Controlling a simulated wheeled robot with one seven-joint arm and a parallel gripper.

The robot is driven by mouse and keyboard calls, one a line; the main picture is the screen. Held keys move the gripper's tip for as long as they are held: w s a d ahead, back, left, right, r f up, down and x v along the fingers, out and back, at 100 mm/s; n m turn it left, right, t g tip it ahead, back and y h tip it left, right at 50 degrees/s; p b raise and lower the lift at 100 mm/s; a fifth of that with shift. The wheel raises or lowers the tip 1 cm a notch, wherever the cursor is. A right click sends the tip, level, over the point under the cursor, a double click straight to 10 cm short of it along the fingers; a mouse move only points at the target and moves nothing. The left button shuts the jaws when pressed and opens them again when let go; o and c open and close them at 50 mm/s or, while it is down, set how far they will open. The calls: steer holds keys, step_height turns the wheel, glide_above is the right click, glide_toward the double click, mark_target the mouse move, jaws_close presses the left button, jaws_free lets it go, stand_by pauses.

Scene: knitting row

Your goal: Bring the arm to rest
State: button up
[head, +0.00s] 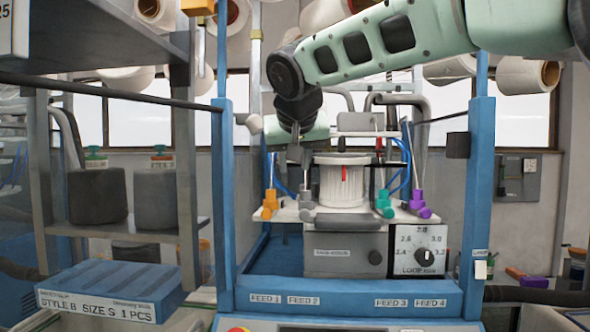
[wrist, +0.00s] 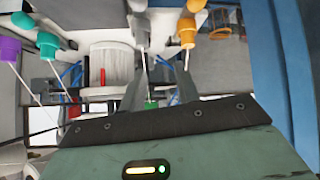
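My arm reaches in from the upper right of the head view, bends at a dark joint and hangs down over the left part of the knitting machine (head: 345,262). My gripper (head: 300,155) is small there and partly hidden against the machine's parts. In the wrist view my gripper (wrist: 163,80) shows two dark fingers standing apart, with nothing held between them. The white ribbed cylinder (head: 343,184) is just right of the gripper in the head view; it also shows in the wrist view (wrist: 111,62).
Orange (head: 270,200), teal (head: 384,204) and purple (head: 418,204) feeders surround the cylinder closely. Blue posts (head: 223,190) (head: 480,190) frame the machine. A shelf (head: 125,238) with dark yarn cones and a blue Style B box (head: 110,291) are at left. A dial (head: 419,250) is at front.

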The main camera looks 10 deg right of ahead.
steer(key=shift+s+a, duration=0.15)
steer(key=shift+f, duration=0.1)
stand_by(0.3)
